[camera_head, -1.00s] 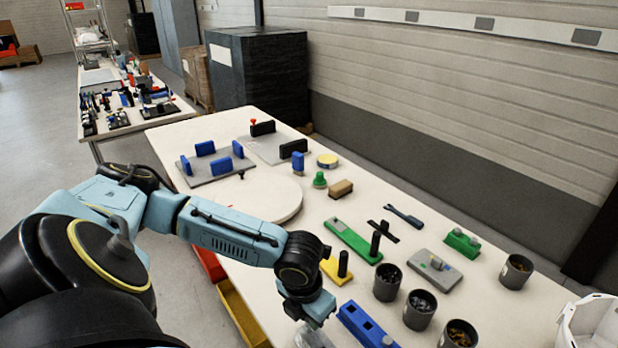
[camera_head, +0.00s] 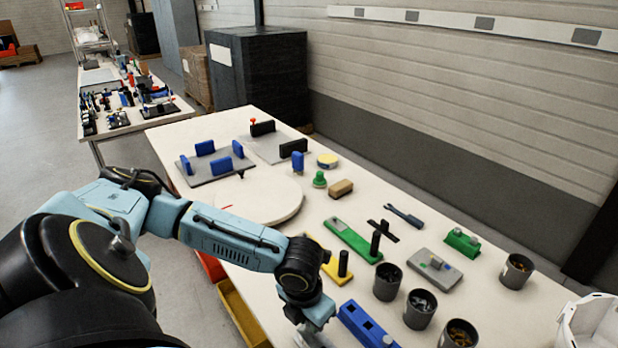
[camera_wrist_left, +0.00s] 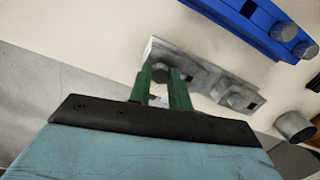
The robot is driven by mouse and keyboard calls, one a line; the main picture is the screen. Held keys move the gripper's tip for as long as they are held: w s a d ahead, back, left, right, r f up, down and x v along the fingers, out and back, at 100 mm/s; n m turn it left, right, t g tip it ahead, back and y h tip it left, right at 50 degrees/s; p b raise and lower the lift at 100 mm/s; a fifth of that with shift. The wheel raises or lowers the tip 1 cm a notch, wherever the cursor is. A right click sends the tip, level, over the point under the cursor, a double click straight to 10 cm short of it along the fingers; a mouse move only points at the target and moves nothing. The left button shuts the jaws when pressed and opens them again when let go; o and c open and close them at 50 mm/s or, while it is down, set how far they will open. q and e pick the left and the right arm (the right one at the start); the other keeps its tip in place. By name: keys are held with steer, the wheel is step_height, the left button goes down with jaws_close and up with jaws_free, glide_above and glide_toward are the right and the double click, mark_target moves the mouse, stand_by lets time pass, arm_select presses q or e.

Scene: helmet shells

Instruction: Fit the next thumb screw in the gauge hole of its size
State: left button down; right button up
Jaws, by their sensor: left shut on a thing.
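In the left wrist view my left gripper (camera_wrist_left: 166,88) has its green fingers closed on a small grey thumb screw (camera_wrist_left: 160,74), mostly hidden between them. The fingers are over one end of a grey metal block (camera_wrist_left: 210,80); I cannot tell whether the screw sits in a hole. A grey knob (camera_wrist_left: 236,94) stands farther along that block, beside a dark square opening. In the head view the left gripper (camera_head: 312,318) is low at the table's near edge, its fingertips not clearly visible. My right gripper is in neither view.
A blue block (camera_head: 362,322) with square openings lies just right of the gripper; in the wrist view it (camera_wrist_left: 235,18) carries grey knobs. Dark cups (camera_head: 387,281) of small parts stand to the right. A yellow block with a black post (camera_head: 344,263) is behind.

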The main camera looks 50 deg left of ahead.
arm_select(q)
steer(key=shift+f, duration=0.3)
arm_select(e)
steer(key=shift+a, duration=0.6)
arm_select(q)
steer(key=shift+f, duration=0.2)
steer(key=shift+f, duration=0.1)
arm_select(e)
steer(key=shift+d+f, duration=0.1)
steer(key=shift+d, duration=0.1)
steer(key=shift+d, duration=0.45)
arm_select(q)
steer(key=c, duration=1.2)
jaws_free()
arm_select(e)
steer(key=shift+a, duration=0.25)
